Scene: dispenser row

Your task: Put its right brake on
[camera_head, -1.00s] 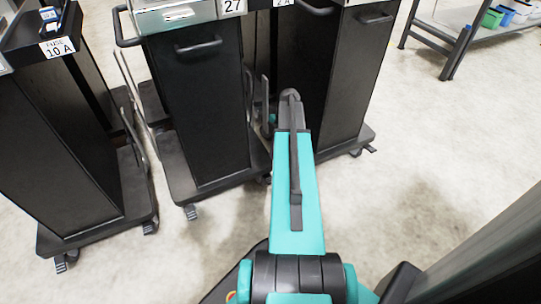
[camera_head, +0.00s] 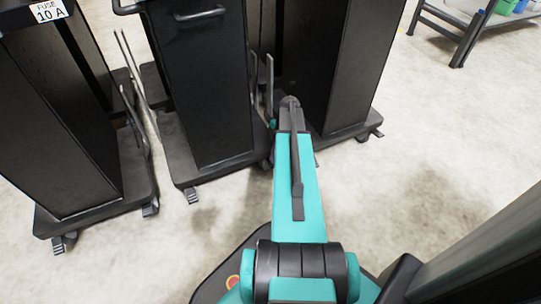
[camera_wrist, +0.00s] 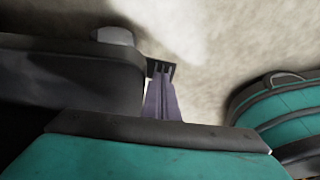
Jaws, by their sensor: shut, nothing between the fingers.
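The middle dark dispenser cart (camera_head: 205,85) stands ahead on a low base with casters. Its left brake pedal (camera_head: 192,195) sticks out at the front left caster. Its front right corner is beside my arm, and the right pedal is mostly hidden there in the head view. In the wrist view a dark ribbed brake pedal (camera_wrist: 160,68) lies just beyond my gripper (camera_wrist: 163,88), by the dark cart base (camera_wrist: 75,75) and a grey caster part (camera_wrist: 115,37). My gripper is shut and empty, its tips at or very close to the pedal; I cannot tell whether they touch.
Another cart (camera_head: 60,120) with a "FUSE 10 A" label stands at the left, and a third cart (camera_head: 335,65) stands right of the middle one. A grey-framed bench (camera_head: 465,35) is at the upper right. The pale floor (camera_head: 400,170) at the right is clear.

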